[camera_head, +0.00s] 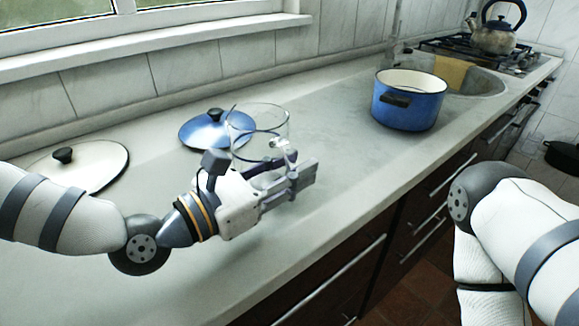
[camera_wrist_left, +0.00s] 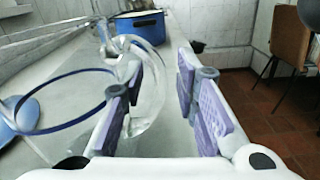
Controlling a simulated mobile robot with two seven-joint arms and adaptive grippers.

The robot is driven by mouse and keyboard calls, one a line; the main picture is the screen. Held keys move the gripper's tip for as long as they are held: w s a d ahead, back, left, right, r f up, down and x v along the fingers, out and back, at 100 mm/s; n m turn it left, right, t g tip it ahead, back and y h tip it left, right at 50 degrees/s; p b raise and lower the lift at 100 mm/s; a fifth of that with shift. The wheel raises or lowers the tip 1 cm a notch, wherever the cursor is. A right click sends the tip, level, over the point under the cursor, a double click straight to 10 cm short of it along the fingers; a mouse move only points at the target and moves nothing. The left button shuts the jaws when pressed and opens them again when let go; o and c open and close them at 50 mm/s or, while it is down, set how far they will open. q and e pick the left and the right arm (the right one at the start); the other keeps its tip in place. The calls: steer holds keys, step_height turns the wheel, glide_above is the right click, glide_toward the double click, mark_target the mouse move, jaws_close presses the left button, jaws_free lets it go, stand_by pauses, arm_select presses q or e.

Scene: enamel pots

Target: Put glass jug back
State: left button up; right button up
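The clear glass jug (camera_head: 256,128) stands upright on the counter, in front of the blue lid. My left gripper (camera_head: 303,172) is at its near right side, partly hiding its lower part. In the left wrist view the jug's rim shows at the left, and its curved glass handle (camera_wrist_left: 153,62) reaches into the gap between the fingers. The fingers of the left gripper (camera_wrist_left: 165,95) are apart, with the handle nearer the left finger. Whether that finger touches the glass I cannot tell. My right arm shows at the right, but its gripper is out of view.
A blue lid (camera_head: 203,131) lies behind the jug and a white lid (camera_head: 97,170) to the left. A blue pot (camera_head: 409,106) stands further right by the sink. A kettle (camera_head: 494,38) is on the stove. The counter (camera_head: 335,150) is clear between jug and pot.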

arm_select(q)
steer(key=shift+r, duration=0.4)
steer(key=v, duration=1.2)
steer(key=shift+f, duration=0.2)
